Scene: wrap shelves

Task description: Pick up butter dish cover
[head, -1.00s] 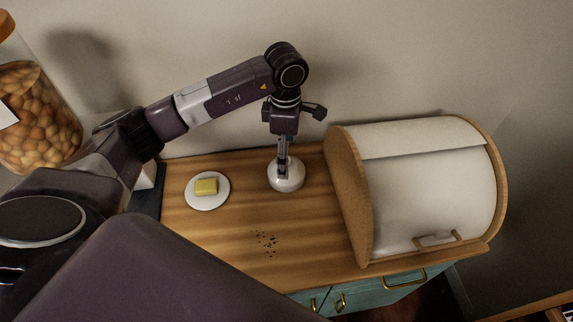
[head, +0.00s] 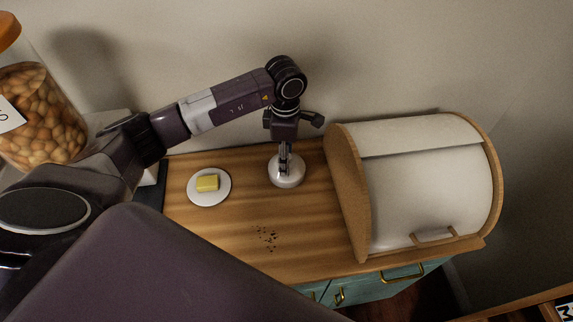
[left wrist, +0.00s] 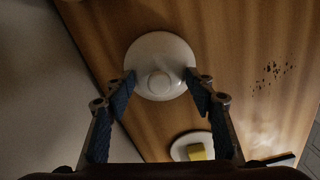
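The butter dish cover (head: 287,180) is a round white dome on the wooden counter. It also shows in the left wrist view (left wrist: 160,52), with a round knob on top. My left gripper (head: 285,160) points down right over the cover. In the left wrist view its two blue-padded fingers (left wrist: 158,90) are spread apart on either side of the cover's near part, with the knob between and beyond them. I cannot tell whether they touch it. The butter (head: 207,183) lies on a white plate (head: 209,201) to the left. My right gripper is not seen.
A bread box (head: 425,190) with a white roll-top stands to the right of the cover. Dark crumbs (head: 267,238) lie in front. A big jar of nuts (head: 40,115) stands far left. A wall rises behind the counter.

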